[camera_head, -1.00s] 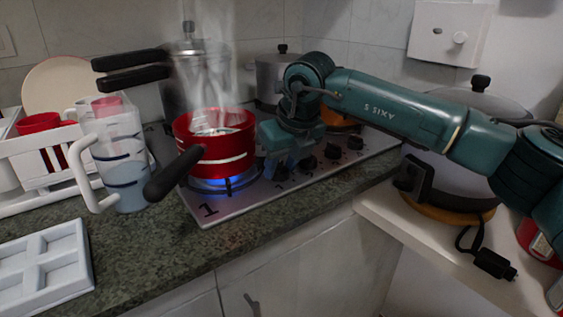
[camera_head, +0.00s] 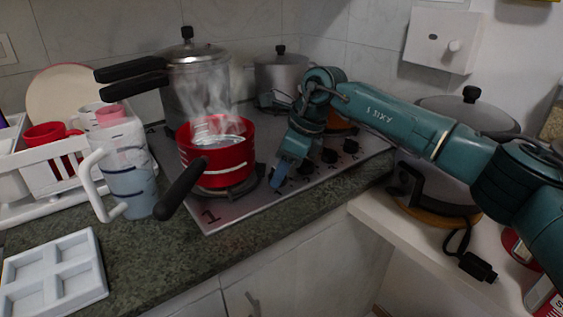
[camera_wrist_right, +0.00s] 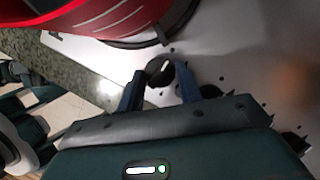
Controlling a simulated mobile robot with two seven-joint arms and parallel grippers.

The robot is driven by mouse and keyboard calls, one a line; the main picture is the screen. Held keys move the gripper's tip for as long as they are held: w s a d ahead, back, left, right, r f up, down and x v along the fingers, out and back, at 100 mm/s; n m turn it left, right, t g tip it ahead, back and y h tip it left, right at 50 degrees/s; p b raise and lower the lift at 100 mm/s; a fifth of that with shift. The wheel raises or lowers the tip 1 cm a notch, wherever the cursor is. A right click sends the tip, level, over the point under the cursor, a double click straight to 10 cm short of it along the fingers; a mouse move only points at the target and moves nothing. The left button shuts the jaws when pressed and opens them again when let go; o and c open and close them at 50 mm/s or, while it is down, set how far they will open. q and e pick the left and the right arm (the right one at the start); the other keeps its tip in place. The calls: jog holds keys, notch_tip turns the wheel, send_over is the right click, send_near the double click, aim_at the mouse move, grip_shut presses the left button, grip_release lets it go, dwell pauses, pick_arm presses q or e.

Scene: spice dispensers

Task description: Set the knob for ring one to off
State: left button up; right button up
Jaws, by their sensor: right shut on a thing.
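The ring one knob (camera_wrist_right: 160,69) is black with a white mark and sits between the two fingers of my right gripper (camera_wrist_right: 159,86). In the head view my right gripper (camera_head: 280,176) reaches down to the hob's front panel and largely hides this knob. The gripper is shut on the knob. The ring one burner (camera_head: 228,190) carries a red pot (camera_head: 216,162) with steaming water, and no blue flame shows under it. A large "1" (camera_head: 209,216) is printed on the hob's near corner. My left gripper is not in view.
More black knobs (camera_head: 330,155) stand in a row to the right along the hob (camera_head: 255,203). The pot's black handle (camera_head: 181,188) sticks out over the counter near a clear jug (camera_head: 130,170). A pressure cooker (camera_head: 198,80) stands behind.

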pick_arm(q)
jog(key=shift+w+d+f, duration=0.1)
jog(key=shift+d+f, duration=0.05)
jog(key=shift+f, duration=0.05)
pick_arm(e)
jog(key=shift+n, duration=0.5)
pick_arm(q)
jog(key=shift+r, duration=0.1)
pick_arm(e)
jog(key=o, duration=1)
pick_arm(q)
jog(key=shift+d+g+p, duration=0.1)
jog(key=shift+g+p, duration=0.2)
jog(key=shift+p, duration=0.15)
pick_arm(e)
jog(key=w+v, duration=0.1)
jog(key=v, duration=1.2)
jog(key=shift+s, duration=0.25)
jog(key=shift+d+r, duration=0.1)
